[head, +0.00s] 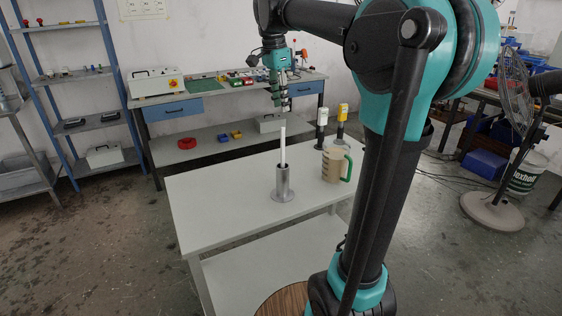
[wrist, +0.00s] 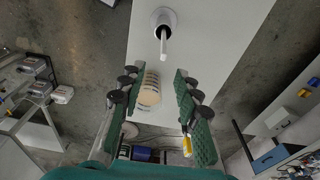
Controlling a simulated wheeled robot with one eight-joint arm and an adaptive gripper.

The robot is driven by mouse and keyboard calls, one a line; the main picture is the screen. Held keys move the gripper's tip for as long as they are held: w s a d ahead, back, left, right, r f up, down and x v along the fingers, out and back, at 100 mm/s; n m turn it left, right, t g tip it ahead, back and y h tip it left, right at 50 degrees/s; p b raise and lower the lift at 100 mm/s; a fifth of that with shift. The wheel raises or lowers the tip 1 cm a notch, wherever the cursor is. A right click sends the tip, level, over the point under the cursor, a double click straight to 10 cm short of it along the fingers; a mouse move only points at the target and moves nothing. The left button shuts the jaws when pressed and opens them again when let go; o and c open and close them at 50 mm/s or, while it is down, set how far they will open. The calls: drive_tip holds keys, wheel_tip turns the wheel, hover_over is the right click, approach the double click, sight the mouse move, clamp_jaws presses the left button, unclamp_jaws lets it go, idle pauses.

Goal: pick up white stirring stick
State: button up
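The white stirring stick (head: 283,146) stands upright in a grey metal holder (head: 283,184) on the white table (head: 215,210). In the wrist view the stick (wrist: 163,42) rises from the round holder (wrist: 170,16) near the top of the picture, ahead of the fingertips. My gripper (head: 281,106) is above the table, over the stick and apart from it. In the wrist view my gripper (wrist: 161,74) is open, with a wide gap between its green finger pads and nothing held.
The table's left part is clear. A workbench (head: 225,95) stands against the wall.

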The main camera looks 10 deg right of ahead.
approach(284, 146)
drive_tip(key=f, duration=0.3)
drive_tip(key=d+f, duration=0.1)
drive_tip(key=f, duration=0.1)
drive_tip(key=shift+w, duration=0.4)
drive_tip(key=shift+w+d+f, duration=0.15)
drive_tip(key=shift+f, duration=2.55)
clamp_jaws()
